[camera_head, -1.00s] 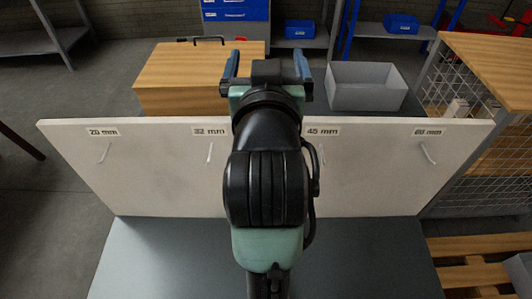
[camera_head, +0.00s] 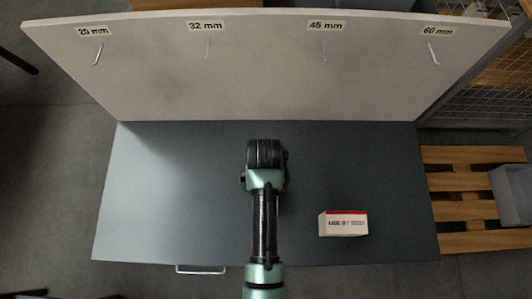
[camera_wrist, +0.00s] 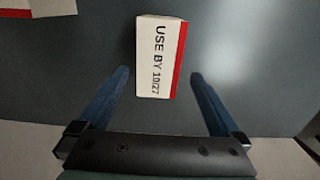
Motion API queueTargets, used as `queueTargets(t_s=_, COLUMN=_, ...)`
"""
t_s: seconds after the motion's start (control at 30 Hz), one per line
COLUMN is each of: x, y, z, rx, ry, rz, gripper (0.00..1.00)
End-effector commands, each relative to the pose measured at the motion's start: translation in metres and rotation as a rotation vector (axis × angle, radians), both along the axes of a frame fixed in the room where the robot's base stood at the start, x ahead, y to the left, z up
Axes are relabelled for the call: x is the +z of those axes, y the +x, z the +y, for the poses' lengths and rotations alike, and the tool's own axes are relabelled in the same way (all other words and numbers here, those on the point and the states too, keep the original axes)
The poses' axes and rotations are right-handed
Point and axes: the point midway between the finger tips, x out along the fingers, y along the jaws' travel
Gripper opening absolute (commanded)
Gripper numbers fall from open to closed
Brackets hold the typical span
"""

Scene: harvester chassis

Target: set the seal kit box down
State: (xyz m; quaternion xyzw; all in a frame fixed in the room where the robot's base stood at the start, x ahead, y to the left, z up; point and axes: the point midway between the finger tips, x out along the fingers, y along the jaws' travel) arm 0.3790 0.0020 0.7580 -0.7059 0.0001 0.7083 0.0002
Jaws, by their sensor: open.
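A white box with a red edge, marked "USE BY 10/27" (camera_wrist: 155,60), lies on the dark grey bench top in the wrist view. My gripper (camera_wrist: 159,73) is open, with one blue finger on each side of this box and a gap showing at both sides. In the head view my arm hides this box and my gripper. A second white box with a red edge (camera_head: 343,223) sits on the bench to the right of my arm, and part of it shows at the wrist view's upper left (camera_wrist: 36,8). Neither view shows the words "seal kit".
A pale upright board (camera_head: 265,75) with hooks and size labels from 20 mm to 60 mm stands along the bench's far edge. The grey bench top (camera_head: 165,195) is clear left of my arm. A wooden pallet (camera_head: 465,210) lies beyond the right edge.

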Motion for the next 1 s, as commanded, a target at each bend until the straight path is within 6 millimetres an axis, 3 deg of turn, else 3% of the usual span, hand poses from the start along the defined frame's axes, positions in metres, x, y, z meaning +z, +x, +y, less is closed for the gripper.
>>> queueTargets(t_s=0.23, x=-0.019, y=-0.003, z=0.000, rx=0.000, ry=0.000, rz=0.001, gripper=1.00)
queueTargets(t_s=0.5, x=-0.057, y=-0.010, z=-0.002, rx=0.001, ry=0.000, rz=-0.001, gripper=1.00)
queueTargets(t_s=0.8, x=-0.063, y=-0.010, z=-0.002, rx=0.001, ry=0.000, rz=-0.004, gripper=1.00)
queueTargets(t_s=0.87, x=-0.063, y=-0.010, z=-0.002, rx=0.001, ry=0.000, rz=-0.004, gripper=0.93)
queueTargets(t_s=1.0, x=-0.063, y=-0.010, z=-0.002, rx=0.001, ry=0.000, rz=-0.004, gripper=0.68)
